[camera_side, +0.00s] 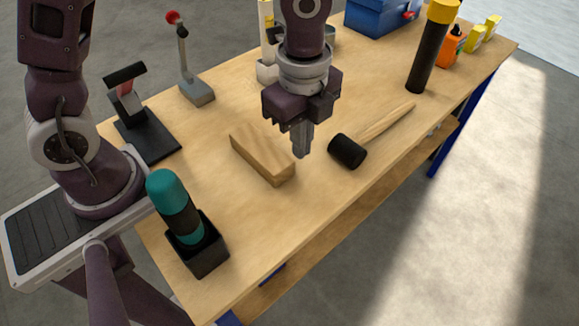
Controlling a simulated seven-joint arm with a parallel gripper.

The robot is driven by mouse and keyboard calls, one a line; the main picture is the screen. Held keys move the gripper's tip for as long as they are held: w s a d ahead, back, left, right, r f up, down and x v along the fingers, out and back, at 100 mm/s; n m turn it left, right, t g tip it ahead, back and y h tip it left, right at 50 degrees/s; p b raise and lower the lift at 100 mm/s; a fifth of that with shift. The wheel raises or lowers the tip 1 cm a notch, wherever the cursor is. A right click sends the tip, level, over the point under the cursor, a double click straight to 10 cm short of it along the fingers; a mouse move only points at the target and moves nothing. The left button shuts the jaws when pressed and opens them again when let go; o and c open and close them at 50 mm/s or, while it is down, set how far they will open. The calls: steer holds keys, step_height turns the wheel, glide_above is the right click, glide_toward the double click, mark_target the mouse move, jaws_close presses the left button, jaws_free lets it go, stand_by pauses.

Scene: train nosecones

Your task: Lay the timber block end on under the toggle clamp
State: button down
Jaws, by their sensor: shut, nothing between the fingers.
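The timber block (262,158) is a light brown wooden bar lying flat on the bench, long side down, running from upper left to lower right. My gripper (302,150) points down just right of the block's near end, with its fingers together and empty. Their height above the bench is hard to tell. A black-based fixture (148,138) with an upright and a red part stands at the left of the bench. A grey-based lever with a red knob (197,92) stands behind it. I cannot tell for certain which of these two is the toggle clamp.
A black-headed mallet (347,151) lies right of my gripper. A teal-topped tool in a black holder (200,248) stands at the front left. A black and yellow cylinder (424,65), an orange bottle (451,48) and a blue box (378,17) are farther back. Bench between block and fixture is clear.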

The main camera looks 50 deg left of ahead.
mark_target(257, 136)
steer(key=shift+m, duration=0.4)
steer(key=f, duration=0.7)
steer(key=d+f, duration=0.1)
steer(key=f, duration=0.2)
steer(key=shift+f, duration=0.3)
steer(key=a, duration=0.3)
steer(key=shift+w+f, duration=0.2)
steer(key=shift+f, duration=0.2)
steer(key=shift+a, duration=0.5)
steer(key=a, duration=0.8)
steer(key=w+a, duration=0.1)
steer(key=a, duration=0.3)
steer(key=shift+w+a, duration=0.1)
steer(key=shift+a, duration=0.2)
steer(key=shift+d, duration=0.1)
